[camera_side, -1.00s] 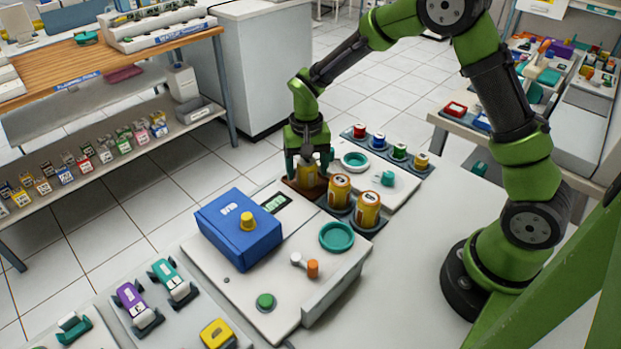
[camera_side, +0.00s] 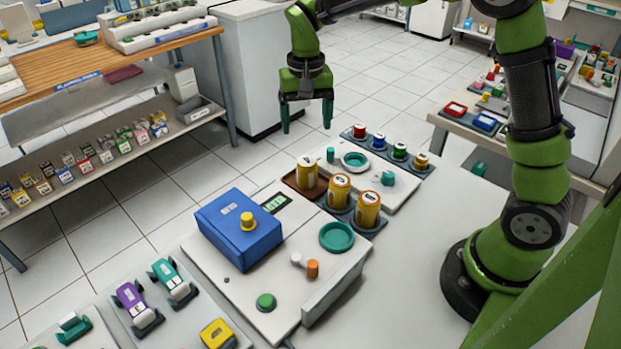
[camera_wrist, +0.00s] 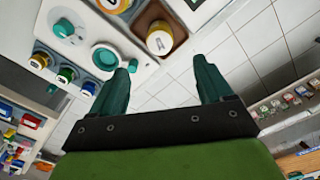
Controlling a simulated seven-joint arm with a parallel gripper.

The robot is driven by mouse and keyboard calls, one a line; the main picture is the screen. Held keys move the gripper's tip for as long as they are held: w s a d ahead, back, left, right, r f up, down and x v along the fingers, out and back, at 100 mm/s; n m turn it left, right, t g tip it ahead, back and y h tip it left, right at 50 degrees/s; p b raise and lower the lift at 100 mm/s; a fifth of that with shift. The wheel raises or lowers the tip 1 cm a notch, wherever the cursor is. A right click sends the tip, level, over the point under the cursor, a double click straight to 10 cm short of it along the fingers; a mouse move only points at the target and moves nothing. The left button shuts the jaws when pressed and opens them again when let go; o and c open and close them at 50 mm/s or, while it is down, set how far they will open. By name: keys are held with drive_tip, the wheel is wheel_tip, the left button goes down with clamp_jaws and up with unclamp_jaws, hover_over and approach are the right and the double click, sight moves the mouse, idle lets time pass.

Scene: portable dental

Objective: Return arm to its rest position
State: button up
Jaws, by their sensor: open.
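My gripper (camera_side: 307,118) is open and empty, with its green fingers pointing down. In the side view it is raised above and beyond the far edge of the white work table (camera_side: 450,235). A yellow canister (camera_side: 306,174) stands upright in a brown tray (camera_side: 291,186), apart from the fingers. In the wrist view my gripper (camera_wrist: 168,80) shows its two fingers spread with nothing between them. The same canister (camera_wrist: 160,40) shows beyond them, near the top.
Two more yellow canisters (camera_side: 339,188) stand beside the tray. A blue box (camera_side: 238,232) with a yellow knob sits nearer. Several coloured-cap vials (camera_side: 379,141) stand in a rack at the back. A wooden bench (camera_side: 60,78) and a shelf are at left; floor (camera_side: 180,175) lies between.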

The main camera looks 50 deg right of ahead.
drive_tip(key=s+r+n+t+y, duration=0.1)
drive_tip(key=s+r+t, duration=0.2)
drive_tip(key=s, duration=0.7)
drive_tip(key=s+r+n+t+y, duration=0.1)
drive_tip(key=s+r+t, duration=0.3)
drive_tip(key=s, duration=0.6)
drive_tip(key=shift+a+r+n, duration=0.35)
drive_tip(key=shift+r+n, duration=0.15)
drive_tip(key=shift+r, duration=0.35)
